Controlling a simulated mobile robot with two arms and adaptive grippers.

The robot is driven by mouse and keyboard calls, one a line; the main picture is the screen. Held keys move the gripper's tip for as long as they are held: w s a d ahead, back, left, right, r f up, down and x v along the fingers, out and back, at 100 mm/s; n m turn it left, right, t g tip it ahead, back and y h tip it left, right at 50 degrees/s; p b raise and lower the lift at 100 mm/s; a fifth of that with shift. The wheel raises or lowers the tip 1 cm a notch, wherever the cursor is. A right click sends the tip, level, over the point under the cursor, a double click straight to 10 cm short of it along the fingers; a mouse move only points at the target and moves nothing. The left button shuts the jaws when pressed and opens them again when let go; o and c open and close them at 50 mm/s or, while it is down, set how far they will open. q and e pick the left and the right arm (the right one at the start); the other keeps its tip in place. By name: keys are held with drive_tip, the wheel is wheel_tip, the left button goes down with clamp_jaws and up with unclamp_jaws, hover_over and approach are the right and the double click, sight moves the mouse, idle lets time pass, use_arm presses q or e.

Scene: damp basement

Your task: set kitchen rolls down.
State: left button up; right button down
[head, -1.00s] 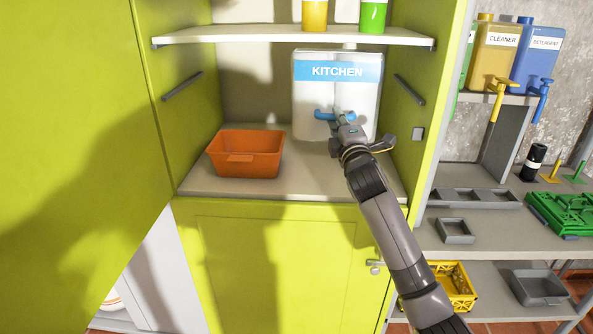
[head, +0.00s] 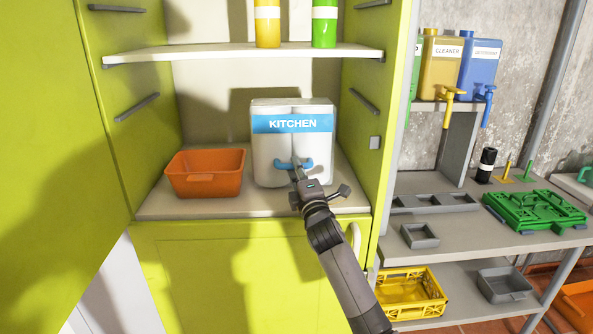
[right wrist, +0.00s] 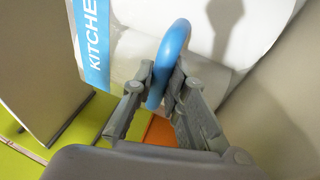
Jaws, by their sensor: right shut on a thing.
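The kitchen rolls (head: 292,145) are a white pack with a blue "KITCHEN" band, upright in the lime cabinet above its lower shelf (head: 160,207). Their base looks on or very close to that shelf; I cannot tell if it touches. My right gripper (head: 296,172) is shut on the pack's blue handle (head: 308,164) at its front. In the right wrist view the fingers (right wrist: 163,88) close around the handle (right wrist: 171,55), with the white rolls (right wrist: 135,40) behind. My left gripper is not in view.
An orange bin (head: 205,186) stands left of the pack on the same shelf. An upper shelf (head: 215,53) holds a yellow and a green container. The cabinet's right wall (head: 372,125) is close to the pack. A grey rack (head: 470,235) stands to the right.

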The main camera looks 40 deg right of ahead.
drive_tip(key=c, duration=2)
unclamp_jaws()
drive_tip(key=shift+f, duration=0.2)
drive_tip(key=o, duration=0.4)
drive_tip(key=shift+s, duration=0.1)
